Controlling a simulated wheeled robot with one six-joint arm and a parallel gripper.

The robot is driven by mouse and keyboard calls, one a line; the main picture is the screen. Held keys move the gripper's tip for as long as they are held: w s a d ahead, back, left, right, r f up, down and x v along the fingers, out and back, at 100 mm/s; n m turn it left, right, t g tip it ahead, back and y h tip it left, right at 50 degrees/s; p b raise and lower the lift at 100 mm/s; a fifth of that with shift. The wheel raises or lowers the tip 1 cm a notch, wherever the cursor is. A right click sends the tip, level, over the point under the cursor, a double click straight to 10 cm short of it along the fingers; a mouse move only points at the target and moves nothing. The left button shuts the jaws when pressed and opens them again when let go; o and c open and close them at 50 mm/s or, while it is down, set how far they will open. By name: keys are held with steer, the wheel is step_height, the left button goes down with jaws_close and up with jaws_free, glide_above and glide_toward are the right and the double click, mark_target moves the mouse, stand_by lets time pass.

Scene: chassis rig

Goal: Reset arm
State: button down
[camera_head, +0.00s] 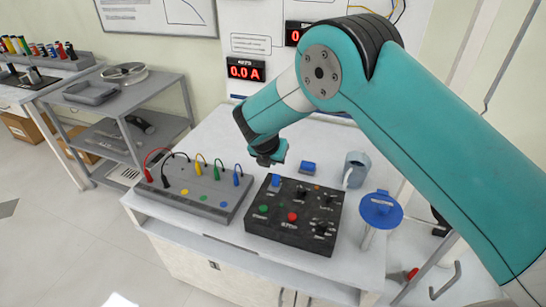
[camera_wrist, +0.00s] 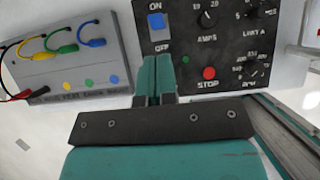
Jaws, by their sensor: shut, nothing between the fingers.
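My teal arm reaches in from the right in the head view. My gripper (camera_head: 266,160) hangs above the back edge of the black control box. In the wrist view my gripper (camera_wrist: 154,62) has its two teal fingers together, with nothing between them. The black control box (camera_head: 262,225) stands on the white table and carries a blue switch (camera_head: 276,180), knobs, a green button and a red button. The wrist view shows the blue ON/OFF switch (camera_wrist: 157,24) and the red STOP button (camera_wrist: 209,73) beyond the fingertips.
A grey socket board (camera_head: 195,190) with coloured cables stands left of the box. A grey-blue mug (camera_head: 354,169), a small blue block (camera_head: 308,168) and a blue round-topped stand (camera_head: 380,209) are at the right. A red display (camera_head: 246,69) reads 0.0 A. A grey shelf (camera_head: 120,110) stands left.

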stand_by(0.3)
steer(key=s+d+r+m+g+y+b, duration=0.25)
steer(key=s+d+r+m+y, duration=0.2)
steer(key=s+r+m, duration=1)
steer(key=s+d+r+m+g, duration=0.1)
steer(key=s+r+m, duration=0.1)
steer(key=s, duration=0.5)
steer(key=s+d+r+m+g+y, duration=0.1)
steer(key=s+m, duration=0.3)
steer(key=s, duration=0.4)
steer(key=s+d+r+m+g+y, duration=0.1)
steer(key=s+d+r+m, duration=0.2)
steer(key=s, duration=0.5)
steer(key=shift+r, duration=0.35)
